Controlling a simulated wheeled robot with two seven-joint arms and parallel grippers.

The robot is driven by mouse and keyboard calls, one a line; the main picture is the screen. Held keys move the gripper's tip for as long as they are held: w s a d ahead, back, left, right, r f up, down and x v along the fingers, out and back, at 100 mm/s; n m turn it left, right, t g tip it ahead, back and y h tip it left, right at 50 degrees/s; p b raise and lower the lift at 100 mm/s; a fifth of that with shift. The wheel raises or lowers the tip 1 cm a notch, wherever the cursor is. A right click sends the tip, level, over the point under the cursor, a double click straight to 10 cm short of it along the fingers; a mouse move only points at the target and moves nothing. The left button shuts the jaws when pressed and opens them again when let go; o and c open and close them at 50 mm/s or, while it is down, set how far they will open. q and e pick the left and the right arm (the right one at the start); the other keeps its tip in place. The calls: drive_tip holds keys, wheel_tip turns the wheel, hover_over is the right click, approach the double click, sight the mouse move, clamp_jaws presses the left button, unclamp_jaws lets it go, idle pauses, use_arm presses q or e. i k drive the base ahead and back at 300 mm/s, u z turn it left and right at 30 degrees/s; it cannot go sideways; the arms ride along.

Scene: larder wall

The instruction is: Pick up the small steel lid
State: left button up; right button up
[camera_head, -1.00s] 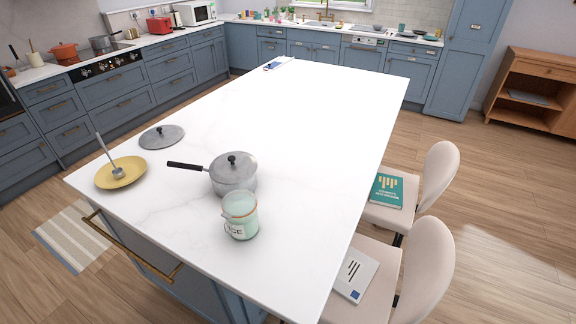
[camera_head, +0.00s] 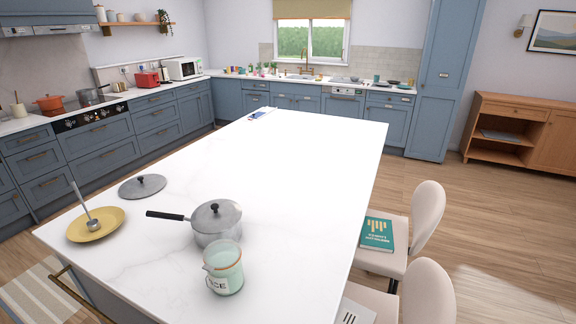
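A flat grey steel lid (camera_head: 142,187) with a black knob lies by itself on the white island worktop, at the left, behind the yellow plate. A steel saucepan (camera_head: 215,232) with a black handle stands to its right. A second grey lid (camera_head: 216,214) with a black knob sits on the saucepan. I cannot tell from size alone which lid the task names. Neither of my grippers shows in the head view.
A yellow plate (camera_head: 108,225) with a ladle (camera_head: 90,218) stands at the island's left edge. A pale green jar (camera_head: 224,270) stands in front of the saucepan. Chairs (camera_head: 414,226) stand along the right side. The island's far part (camera_head: 300,150) is mostly clear.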

sight(218, 215)
drive_tip(key=z, duration=1.75)
drive_tip(key=k, duration=0.8)
drive_tip(key=u, duration=1.45)
drive_tip(key=i, duration=0.5)
drive_tip(key=z, duration=0.05)
